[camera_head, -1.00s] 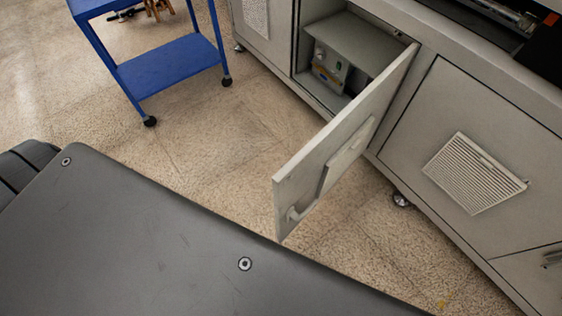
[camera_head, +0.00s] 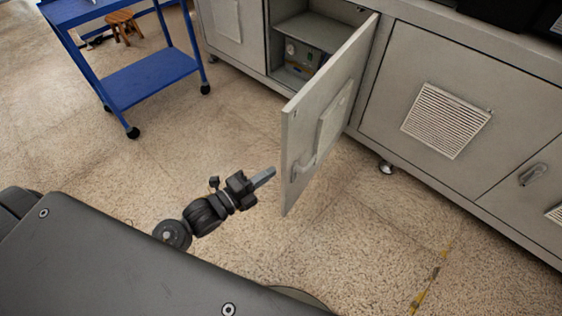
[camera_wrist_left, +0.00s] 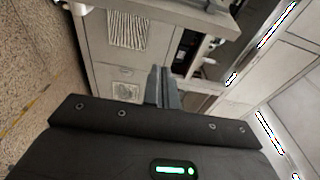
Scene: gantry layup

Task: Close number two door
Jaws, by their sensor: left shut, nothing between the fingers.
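The open cabinet door (camera_head: 335,105) is a grey panel swung out from the cabinet (camera_head: 235,50), with a raised vent panel and a pale handle (camera_head: 302,168) near its lower outer edge. My left gripper (camera_head: 268,175) is shut and empty, just left of the door's outer edge, with a small apparent gap between them. Its shut fingers also show in the left wrist view (camera_wrist_left: 162,88), in front of grey cabinet fronts. I cannot tell there which surface is the door. My right gripper is not in view. No door numbers are readable.
The cabinet opening holds a small control box (camera_head: 305,58). A closed door with a vent (camera_head: 445,120) is on the right. A blue cart (camera_head: 155,80) and a wooden stool (camera_head: 122,25) stand at upper left. The speckled floor (camera_head: 340,250) in front of the door is clear.

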